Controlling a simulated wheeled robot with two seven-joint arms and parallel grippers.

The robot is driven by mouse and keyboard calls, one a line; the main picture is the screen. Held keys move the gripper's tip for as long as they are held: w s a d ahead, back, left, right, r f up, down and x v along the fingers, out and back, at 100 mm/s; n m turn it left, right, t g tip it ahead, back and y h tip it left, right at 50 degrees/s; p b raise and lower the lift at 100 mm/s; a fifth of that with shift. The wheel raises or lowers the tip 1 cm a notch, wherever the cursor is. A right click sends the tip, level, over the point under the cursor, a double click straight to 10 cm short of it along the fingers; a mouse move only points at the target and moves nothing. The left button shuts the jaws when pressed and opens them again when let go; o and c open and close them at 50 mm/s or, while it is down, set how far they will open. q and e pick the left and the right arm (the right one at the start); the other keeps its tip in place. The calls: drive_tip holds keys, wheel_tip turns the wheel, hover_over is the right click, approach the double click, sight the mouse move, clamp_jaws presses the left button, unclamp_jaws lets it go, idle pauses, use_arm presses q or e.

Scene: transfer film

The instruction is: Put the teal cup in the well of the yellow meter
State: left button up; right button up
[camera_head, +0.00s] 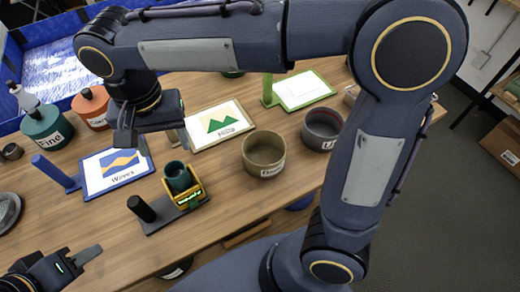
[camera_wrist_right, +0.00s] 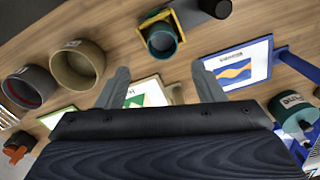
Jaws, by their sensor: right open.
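The teal cup (camera_head: 177,175) stands inside the frame of the yellow meter (camera_head: 187,202), with its rim above the frame; I cannot see how deep its base sits. The cup (camera_wrist_right: 161,40) and meter (camera_wrist_right: 183,48) also show in the right wrist view, apart from my fingers. My right gripper (camera_head: 152,142) is above the table, beyond the cup in the head view. In its wrist view my right gripper (camera_wrist_right: 162,88) is open with nothing between its fingers. My left gripper (camera_head: 84,258) is at the lower left, away from the cup; its jaw gap is unclear.
A black post (camera_head: 141,208) stands on the meter's dark base. An olive pot (camera_head: 264,153) and a grey pot (camera_head: 321,129) stand to the right. Picture cards, "Waves" (camera_head: 103,187) and "Hills" (camera_head: 202,139), lie nearby. A teal bottle (camera_head: 44,124) and an orange bottle (camera_head: 92,104) stand left.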

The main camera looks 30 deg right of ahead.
drive_tip(key=s+d+f+t+y, duration=0.1)
drive_tip(key=s+d+t+y, duration=0.3)
drive_tip(key=d, duration=1.1)
drive_tip(key=s+d+f+n+t, duration=0.1)
drive_tip(key=s+d+f, duration=0.4)
drive_tip(key=s, duration=0.2)
drive_tip(key=shift+s+f+n+t, duration=0.25)
drive_tip(key=shift+s+n+t, duration=0.05)
drive_tip(key=shift+s+n, duration=0.1)
